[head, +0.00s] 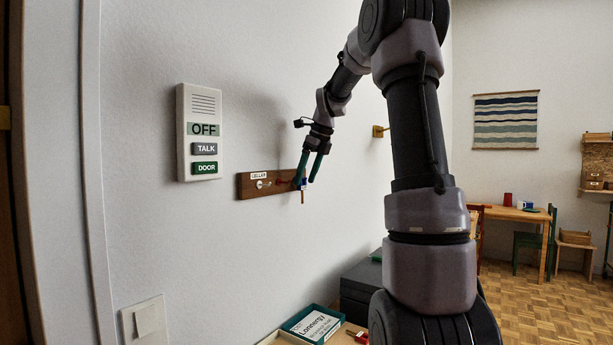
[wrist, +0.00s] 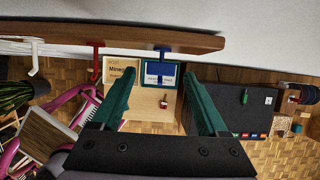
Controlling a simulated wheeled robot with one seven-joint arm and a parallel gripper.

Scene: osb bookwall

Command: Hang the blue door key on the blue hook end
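The blue door key (head: 302,194) shows in the head view as a small blue head with a brass shaft hanging down, at the right end of the wooden hook board (head: 250,186). The blue hook (wrist: 163,49) stands out from the board in the wrist view. My gripper (head: 309,181) has green fingers on either side of the key's place, spread apart; in the wrist view the fingers (wrist: 160,88) show a wide gap with neither touching the hook. The key's contact with the hook is partly hidden by a finger, and a blue shape lies just below the hook.
The board also bears a red hook (wrist: 97,60) and a white hook (wrist: 36,58). A door intercom (head: 200,133) is on the wall to the left. A green-rimmed tray (head: 290,326) and dark boxes (head: 362,283) stand below.

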